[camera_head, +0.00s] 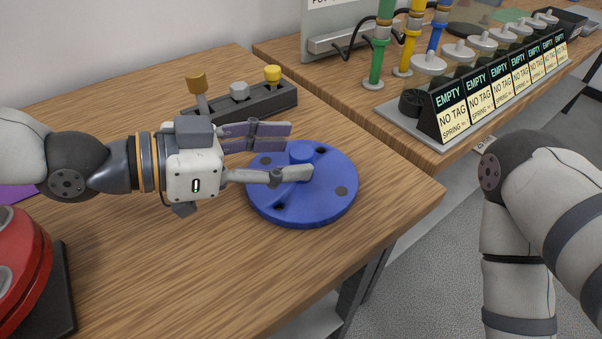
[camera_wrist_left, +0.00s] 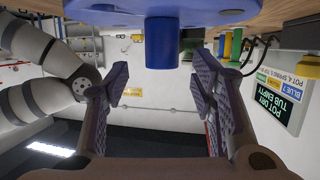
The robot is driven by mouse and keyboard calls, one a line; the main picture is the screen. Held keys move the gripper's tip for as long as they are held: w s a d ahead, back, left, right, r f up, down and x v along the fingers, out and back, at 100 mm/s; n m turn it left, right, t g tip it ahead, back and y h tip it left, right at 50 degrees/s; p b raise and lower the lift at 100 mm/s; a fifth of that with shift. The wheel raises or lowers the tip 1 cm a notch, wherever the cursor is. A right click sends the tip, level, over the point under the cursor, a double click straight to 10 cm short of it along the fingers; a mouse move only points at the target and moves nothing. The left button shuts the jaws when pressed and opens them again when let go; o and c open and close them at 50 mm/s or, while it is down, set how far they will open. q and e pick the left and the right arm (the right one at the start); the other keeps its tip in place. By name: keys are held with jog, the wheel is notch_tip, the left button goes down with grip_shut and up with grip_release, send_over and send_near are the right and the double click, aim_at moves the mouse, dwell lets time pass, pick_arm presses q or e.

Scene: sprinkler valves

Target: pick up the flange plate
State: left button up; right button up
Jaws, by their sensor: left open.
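The flange plate (camera_head: 325,205) is a blue disc with dark holes and a raised central post, lying flat on the wooden table near its right corner. Its post (camera_head: 301,152) stands up at the middle. My left gripper (camera_head: 300,150) is open over the plate, with one finger on each side of the post. The left wrist view is upside down; there the post (camera_wrist_left: 162,45) hangs from the top edge, between the open fingers (camera_wrist_left: 160,85) and apart from both. My right gripper is out of view.
A dark block (camera_head: 245,102) with several knobs stands behind the plate. A red round object (camera_head: 22,262) on a black base sits at the left. A rack of "EMPTY" labelled slots (camera_head: 480,100) stands on the farther table. My right arm is at the right.

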aim_at(305, 150)
pick_arm(q)
jog(key=x, duration=0.3)
jog(key=shift+w+d+f, duration=0.15)
jog(key=shift+f, duration=0.05)
jog(key=shift+r, duration=0.1)
jog(key=shift+c, duration=0.2)
grip_shut()
jog(key=shift+r, duration=0.15)
